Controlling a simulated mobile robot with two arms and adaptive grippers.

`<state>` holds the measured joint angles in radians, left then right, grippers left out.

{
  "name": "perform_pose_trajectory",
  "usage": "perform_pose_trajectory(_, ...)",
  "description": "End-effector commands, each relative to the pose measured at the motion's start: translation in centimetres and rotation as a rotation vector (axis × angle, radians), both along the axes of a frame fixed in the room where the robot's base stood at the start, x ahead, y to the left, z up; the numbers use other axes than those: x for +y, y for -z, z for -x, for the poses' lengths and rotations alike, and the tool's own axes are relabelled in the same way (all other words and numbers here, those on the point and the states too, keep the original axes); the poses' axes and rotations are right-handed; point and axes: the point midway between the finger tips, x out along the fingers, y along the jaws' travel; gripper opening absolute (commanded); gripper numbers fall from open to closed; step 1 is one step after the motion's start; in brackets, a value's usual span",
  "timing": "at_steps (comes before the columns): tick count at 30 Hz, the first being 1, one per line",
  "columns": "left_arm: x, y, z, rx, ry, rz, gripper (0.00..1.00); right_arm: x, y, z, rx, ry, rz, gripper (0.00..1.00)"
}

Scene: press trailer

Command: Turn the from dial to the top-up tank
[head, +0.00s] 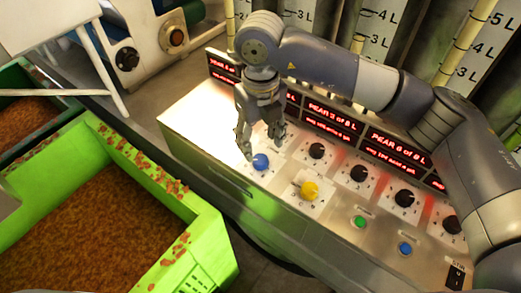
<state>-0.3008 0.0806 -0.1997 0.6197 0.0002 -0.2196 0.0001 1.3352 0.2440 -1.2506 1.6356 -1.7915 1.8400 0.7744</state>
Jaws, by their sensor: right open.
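A metal control panel (190,118) carries a blue knob (260,162) and a yellow knob (309,191) at its left part, each on a pale plate. The dial labels are too small to read, so I cannot tell which is the from dial. My right gripper (260,153) points down with its fingers apart, just above and around the blue knob. I cannot tell whether the fingers touch it. My left gripper is out of view.
Several black dials (358,174) run to the right. A green button (359,222) and a blue button (405,249) sit in front. Red-lit displays (333,122) line the back, before tanks marked in litres (378,35). A green crate (200,250) of brown pulp stands at left.

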Motion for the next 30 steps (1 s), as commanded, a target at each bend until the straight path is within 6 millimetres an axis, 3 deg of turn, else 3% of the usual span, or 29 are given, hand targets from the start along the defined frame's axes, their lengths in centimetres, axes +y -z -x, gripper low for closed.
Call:
perform_pose_trajectory(4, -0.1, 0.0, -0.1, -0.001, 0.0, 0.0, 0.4, 0.1, -3.2, -0.1, -0.004, 0.0, -0.001, 0.53)
perform_pose_trajectory(10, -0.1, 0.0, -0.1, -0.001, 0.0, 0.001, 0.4, 0.0, -5.7, 0.0, -0.002, 0.001, -0.001, 0.53)
perform_pose_trajectory(30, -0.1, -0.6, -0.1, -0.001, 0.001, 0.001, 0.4, 0.0, -6.9, 0.0, -0.001, 0.001, -0.001, 0.53)
